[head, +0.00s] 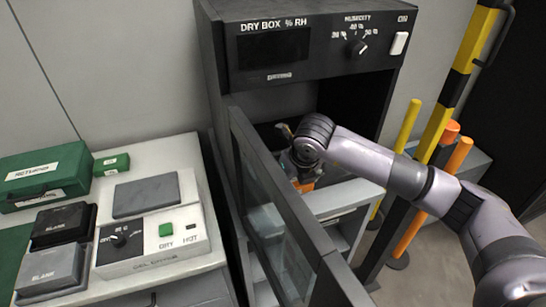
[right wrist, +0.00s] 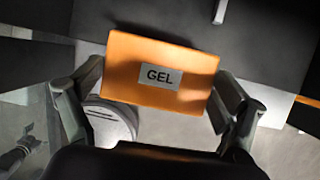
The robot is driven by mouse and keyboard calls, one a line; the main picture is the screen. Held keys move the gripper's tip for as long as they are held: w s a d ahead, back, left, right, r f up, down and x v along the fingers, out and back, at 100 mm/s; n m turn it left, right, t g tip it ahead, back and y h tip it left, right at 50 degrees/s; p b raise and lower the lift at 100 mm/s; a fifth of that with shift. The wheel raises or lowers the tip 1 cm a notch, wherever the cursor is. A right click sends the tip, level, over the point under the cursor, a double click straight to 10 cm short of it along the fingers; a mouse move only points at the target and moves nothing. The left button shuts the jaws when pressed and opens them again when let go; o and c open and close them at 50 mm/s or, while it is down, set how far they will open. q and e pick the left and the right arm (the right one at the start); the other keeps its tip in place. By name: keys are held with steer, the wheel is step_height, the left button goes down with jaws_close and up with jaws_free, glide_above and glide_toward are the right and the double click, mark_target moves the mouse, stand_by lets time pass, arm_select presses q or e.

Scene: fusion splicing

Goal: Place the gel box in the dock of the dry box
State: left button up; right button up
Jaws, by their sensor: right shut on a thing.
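The dry box (head: 310,81) is a black cabinet with its glass door (head: 282,225) swung open toward me. My right gripper (head: 303,170) reaches into its opening and is mostly hidden by my wrist. In the right wrist view, my right gripper (right wrist: 156,92) is shut on the orange gel box (right wrist: 190,60), one finger at each side. The box bears a white GEL label and sits slightly tilted in the picture. Only a sliver of orange shows in the head view (head: 306,187). I cannot make out the dock clearly. My left gripper is not in view.
A white bench (head: 175,262) at the left holds a grey-topped gel dryer, blank boxes (head: 62,224) and a green case (head: 45,176). The open door stands close to my right gripper's left. Yellow and orange posts (head: 432,195) stand to the right.

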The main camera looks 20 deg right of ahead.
steer(key=w+p, duration=0.1)
steer(key=w, duration=0.7)
steer(key=w+a+p, duration=0.1)
steer(key=w, duration=0.3)
steer(key=shift+w+p, duration=0.3)
steer(key=shift+f+p, duration=0.35)
step_height(320, 180, down, 2)
steer(key=shift+f+p, duration=0.1)
steer(key=shift+p, duration=0.4)
steer(key=shift+w+f, duration=0.1)
steer(key=shift+f, duration=0.2)
steer(key=o, duration=0.9)
steer(key=shift+f, duration=0.15)
steer(key=shift+o, duration=0.7)
